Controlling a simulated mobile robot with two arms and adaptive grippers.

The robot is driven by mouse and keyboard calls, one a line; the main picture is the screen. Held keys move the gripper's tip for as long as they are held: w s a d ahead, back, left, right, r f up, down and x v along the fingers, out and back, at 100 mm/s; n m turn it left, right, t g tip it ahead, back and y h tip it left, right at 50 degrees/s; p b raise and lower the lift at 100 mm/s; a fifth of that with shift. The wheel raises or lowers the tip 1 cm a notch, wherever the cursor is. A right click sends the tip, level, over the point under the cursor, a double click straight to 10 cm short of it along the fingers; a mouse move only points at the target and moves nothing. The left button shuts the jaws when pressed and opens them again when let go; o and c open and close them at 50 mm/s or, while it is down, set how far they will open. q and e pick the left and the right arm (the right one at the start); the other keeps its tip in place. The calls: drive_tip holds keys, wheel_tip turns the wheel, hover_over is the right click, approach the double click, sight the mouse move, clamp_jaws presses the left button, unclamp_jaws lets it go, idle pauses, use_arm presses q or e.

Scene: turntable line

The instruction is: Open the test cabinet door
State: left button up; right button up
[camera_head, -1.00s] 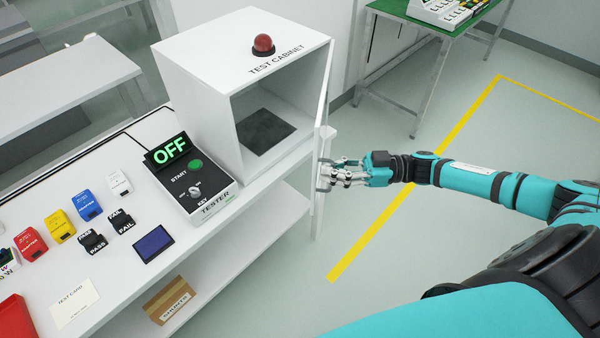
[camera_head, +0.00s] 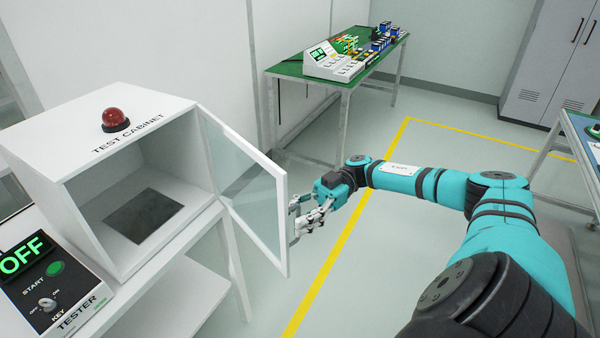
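The white test cabinet (camera_head: 72,150) stands at the left with its front open to view. Its door (camera_head: 240,180), a white frame around a clear pane, is hinged at the cabinet's right edge and stands swung wide out to the right. The door handle (camera_head: 293,236) is on the door's outer face, near its free edge. My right gripper (camera_head: 303,220) is at this handle, its fingers closed around it; the fingertips are partly hidden by the handle and door edge. My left gripper is not in view.
A dark square pad (camera_head: 144,215) lies inside the cabinet, and a red dome light (camera_head: 115,119) sits on top. The tester (camera_head: 55,285) reads OFF. A green table (camera_head: 300,70) with equipment stands behind.

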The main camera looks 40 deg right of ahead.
drive_tip(key=shift+a, duration=0.35)
drive_tip(key=d, duration=0.3)
drive_tip(key=shift+w+d+f, duration=0.2)
drive_tip(key=shift+w+f, duration=0.05)
drive_tip(key=shift+f, duration=0.05)
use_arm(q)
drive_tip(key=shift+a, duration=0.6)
use_arm(e)
drive_tip(key=d, duration=0.8)
drive_tip(key=shift+s+d+r, duration=0.2)
drive_tip(key=shift+d+r, duration=0.05)
drive_tip(key=shift+r, duration=0.2)
drive_tip(key=shift+c, duration=0.2)
